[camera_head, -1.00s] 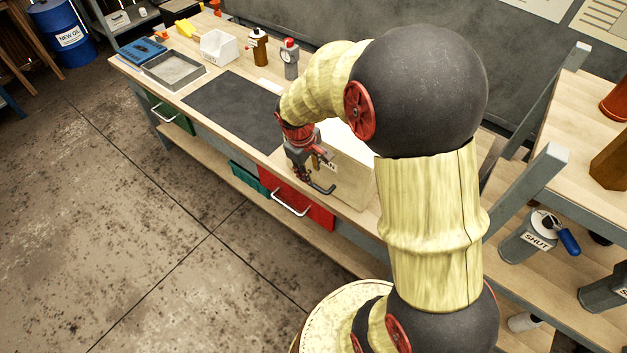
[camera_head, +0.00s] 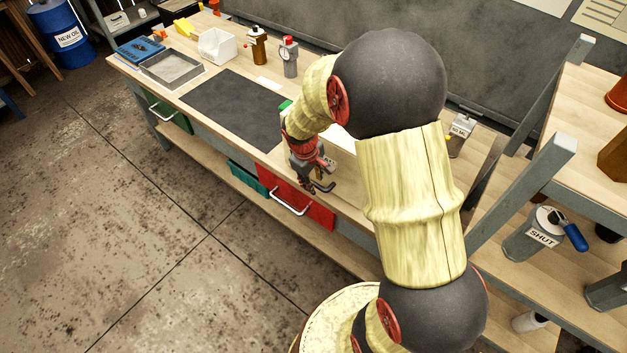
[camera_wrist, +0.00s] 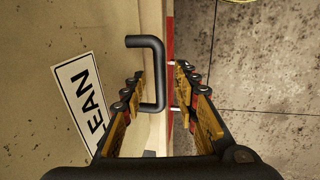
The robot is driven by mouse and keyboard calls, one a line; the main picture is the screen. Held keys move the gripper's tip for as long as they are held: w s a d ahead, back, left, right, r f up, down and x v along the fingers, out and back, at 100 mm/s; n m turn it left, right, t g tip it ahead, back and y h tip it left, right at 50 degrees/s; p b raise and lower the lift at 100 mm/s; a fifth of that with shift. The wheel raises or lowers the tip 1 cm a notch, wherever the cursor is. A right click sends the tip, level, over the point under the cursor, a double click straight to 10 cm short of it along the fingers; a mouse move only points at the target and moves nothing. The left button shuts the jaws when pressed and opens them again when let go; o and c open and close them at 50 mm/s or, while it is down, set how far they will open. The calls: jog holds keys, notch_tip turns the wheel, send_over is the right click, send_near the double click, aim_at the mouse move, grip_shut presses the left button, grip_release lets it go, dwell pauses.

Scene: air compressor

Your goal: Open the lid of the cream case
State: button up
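The cream case stands on the workbench, and its front (camera_head: 348,187) shows beside my arm, which hides much of it in the head view. In the wrist view its cream face (camera_wrist: 90,30) bears a partly hidden label reading "EAN". A dark U-shaped handle (camera_wrist: 159,60) sticks out from that face, and it also shows in the head view (camera_head: 324,187). My gripper (camera_wrist: 160,72) is open, with one finger on each side of the handle's outer bar. I cannot see either finger touching it. In the head view my gripper (camera_head: 310,186) is at the case's front.
A red drawer (camera_head: 318,208) with a metal handle lies just below the bench edge. A black mat (camera_head: 235,110) lies left of the case. A grey tray (camera_head: 172,68), white bin (camera_head: 216,45) and bottles stand farther left. A grey shelf post (camera_head: 525,195) stands at right.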

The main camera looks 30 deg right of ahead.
jog(key=shift+c, duration=1.2)
jog(key=c, duration=0.4)
grip_shut()
